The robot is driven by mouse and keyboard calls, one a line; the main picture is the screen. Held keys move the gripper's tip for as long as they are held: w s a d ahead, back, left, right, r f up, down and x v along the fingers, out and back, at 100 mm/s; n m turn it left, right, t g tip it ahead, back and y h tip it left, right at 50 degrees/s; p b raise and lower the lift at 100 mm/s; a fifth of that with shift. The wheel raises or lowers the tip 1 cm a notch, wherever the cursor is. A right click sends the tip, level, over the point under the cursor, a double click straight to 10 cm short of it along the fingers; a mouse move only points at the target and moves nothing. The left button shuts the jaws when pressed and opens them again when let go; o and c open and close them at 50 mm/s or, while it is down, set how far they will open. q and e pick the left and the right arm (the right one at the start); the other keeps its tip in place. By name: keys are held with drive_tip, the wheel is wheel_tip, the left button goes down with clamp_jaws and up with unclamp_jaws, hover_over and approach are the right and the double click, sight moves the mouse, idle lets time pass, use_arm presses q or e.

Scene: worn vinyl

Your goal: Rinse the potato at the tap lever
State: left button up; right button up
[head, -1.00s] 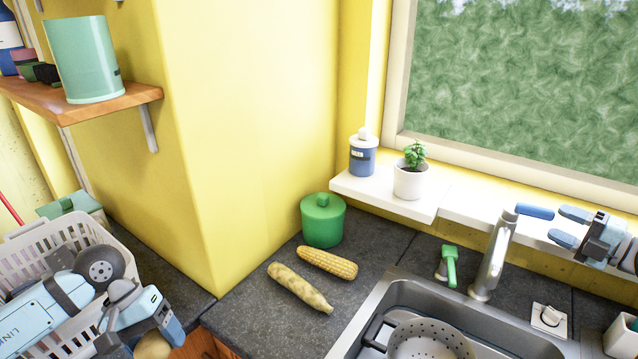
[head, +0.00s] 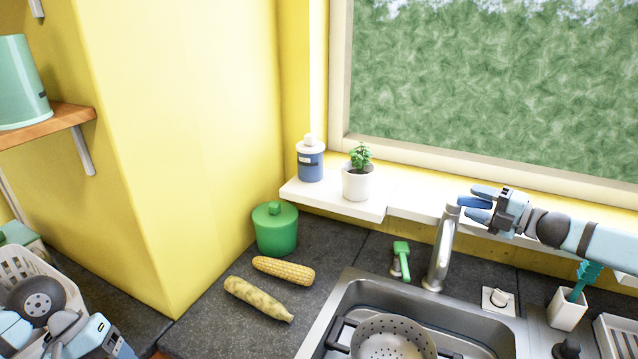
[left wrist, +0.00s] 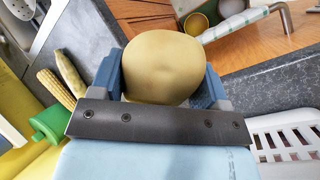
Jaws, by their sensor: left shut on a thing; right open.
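The tan potato (left wrist: 160,66) is held between the blue fingers of my left gripper (left wrist: 162,82), seen in the left wrist view. In the head view my left arm is at the lower left edge and the potato is out of sight. No water shows.
A grey colander (head: 392,338) sits in the sink. Corn (head: 283,270), a pale mottled vegetable (head: 258,298) and a green canister (head: 275,228) are on the counter left of it. A green-handled brush (head: 401,258) is beside the tap. A laundry-style basket (head: 40,270) is far left.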

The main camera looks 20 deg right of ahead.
drive_tip(key=shift+c, duration=0.2)
clamp_jaws()
use_arm(q)
drive_tip(key=shift+r, duration=0.2)
use_arm(e)
drive_tip(key=shift+w+d+r+n+g+y, duration=0.1)
drive_tip(key=shift+w+r+n+g+y, duration=0.05)
drive_tip(key=shift+n+g+y, duration=0.15)
drive_tip(key=shift+w+d+n+g+y, duration=0.1)
drive_tip(key=shift+w+n+g+y, duration=0.05)
drive_tip(key=shift+n+g+y, duration=0.55)
drive_tip(key=shift+o, duration=0.2)
unclamp_jaws()
